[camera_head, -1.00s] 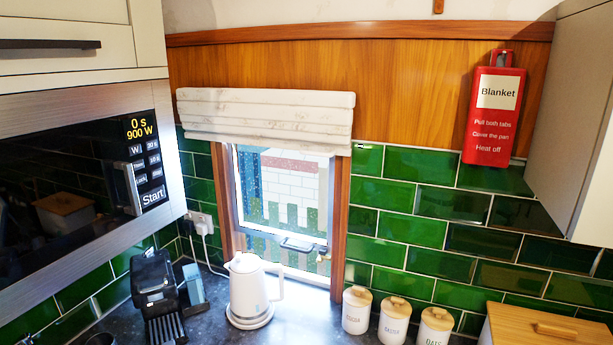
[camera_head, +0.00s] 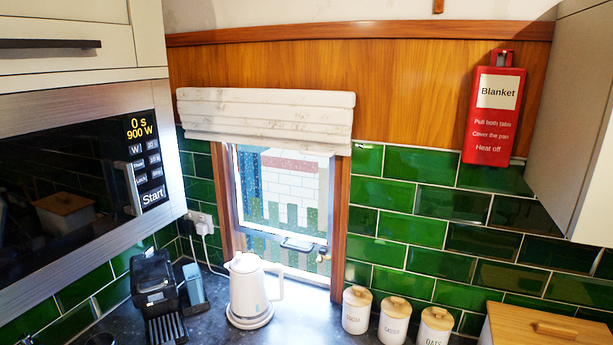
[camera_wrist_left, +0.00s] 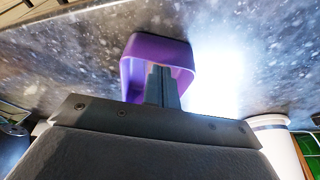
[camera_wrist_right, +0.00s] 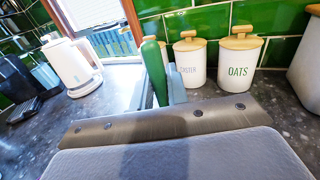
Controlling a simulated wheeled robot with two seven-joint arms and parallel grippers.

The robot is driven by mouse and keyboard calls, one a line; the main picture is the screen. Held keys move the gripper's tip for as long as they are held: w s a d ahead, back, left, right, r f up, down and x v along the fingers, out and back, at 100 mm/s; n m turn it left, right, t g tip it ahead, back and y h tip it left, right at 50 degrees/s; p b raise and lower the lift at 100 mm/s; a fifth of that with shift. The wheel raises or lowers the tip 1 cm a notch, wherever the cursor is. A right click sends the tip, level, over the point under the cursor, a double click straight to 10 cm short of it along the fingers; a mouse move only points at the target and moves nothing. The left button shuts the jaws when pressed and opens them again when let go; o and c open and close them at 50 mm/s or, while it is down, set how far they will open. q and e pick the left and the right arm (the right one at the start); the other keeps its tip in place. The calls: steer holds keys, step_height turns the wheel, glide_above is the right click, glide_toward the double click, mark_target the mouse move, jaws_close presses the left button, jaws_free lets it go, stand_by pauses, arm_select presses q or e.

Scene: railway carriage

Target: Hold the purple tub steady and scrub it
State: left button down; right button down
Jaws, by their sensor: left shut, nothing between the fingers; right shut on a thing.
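The purple tub (camera_wrist_left: 157,48) is on the dark speckled worktop in the left wrist view, its open side towards the camera. My left gripper (camera_wrist_left: 160,70) is shut and empty; its fingers overlap the tub's opening, and I cannot tell whether they touch its wall. In the right wrist view my right gripper (camera_wrist_right: 170,58) is shut on a green-handled tool (camera_wrist_right: 153,70), held upright above the worktop. The tool's far end is hidden behind the gripper body. Neither gripper nor the tub shows in the head view.
A white kettle (camera_head: 249,290) stands by the window. Lidded canisters (camera_head: 393,318) line the tiled wall, beside a wooden-lidded bin (camera_head: 540,325). A black coffee machine (camera_head: 154,290) stands at left under the microwave (camera_head: 75,185). Bare worktop (camera_wrist_right: 115,98) lies between kettle and canisters.

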stand_by(0.3)
arm_select(q)
steer(key=shift+r, duration=3)
